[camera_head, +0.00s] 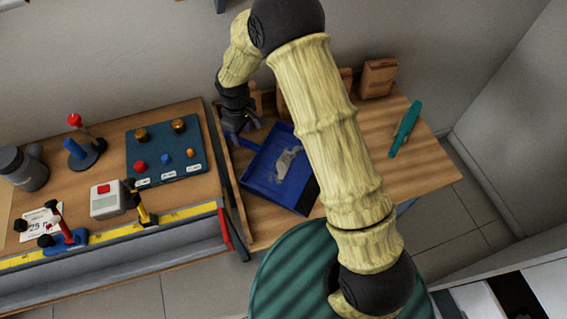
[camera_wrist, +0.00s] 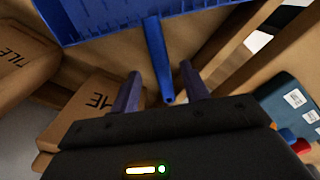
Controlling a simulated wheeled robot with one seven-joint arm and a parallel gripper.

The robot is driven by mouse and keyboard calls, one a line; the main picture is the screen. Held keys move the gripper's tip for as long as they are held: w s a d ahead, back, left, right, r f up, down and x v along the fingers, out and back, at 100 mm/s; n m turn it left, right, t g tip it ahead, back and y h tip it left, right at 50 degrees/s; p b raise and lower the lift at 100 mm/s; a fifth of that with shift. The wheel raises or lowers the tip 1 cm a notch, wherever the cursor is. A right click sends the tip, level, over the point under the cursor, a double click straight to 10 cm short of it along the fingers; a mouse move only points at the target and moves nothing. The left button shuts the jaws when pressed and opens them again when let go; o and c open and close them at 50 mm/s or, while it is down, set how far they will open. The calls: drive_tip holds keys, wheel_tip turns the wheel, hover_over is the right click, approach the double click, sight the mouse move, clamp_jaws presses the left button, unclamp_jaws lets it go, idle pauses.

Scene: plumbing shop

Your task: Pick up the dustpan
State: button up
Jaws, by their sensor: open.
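The blue dustpan (camera_head: 262,180) lies on the wooden table, partly hidden by my arm in the head view. A pale grey patch of debris (camera_head: 285,163) lies in its pan. Its handle points to the upper left, toward my gripper (camera_head: 243,128). In the wrist view, the pan (camera_wrist: 110,18) is at the top and the blue handle (camera_wrist: 156,58) comes down between the two fingers of my gripper (camera_wrist: 160,84). The fingers are apart, one on each side of the handle end, with gaps showing. I cannot tell their exact height over it.
Cardboard boxes (camera_wrist: 95,105) stand close beside my gripper; another box (camera_head: 378,78) is at the table's back. A green tool (camera_head: 405,128) lies to the right. A workbench at left holds a dark button panel (camera_head: 168,165) and a yellow level strip (camera_head: 105,236).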

sight(244, 140)
drive_tip(key=shift+f+p, duration=0.3)
drive_tip(key=shift+f, duration=1.7)
clamp_jaws()
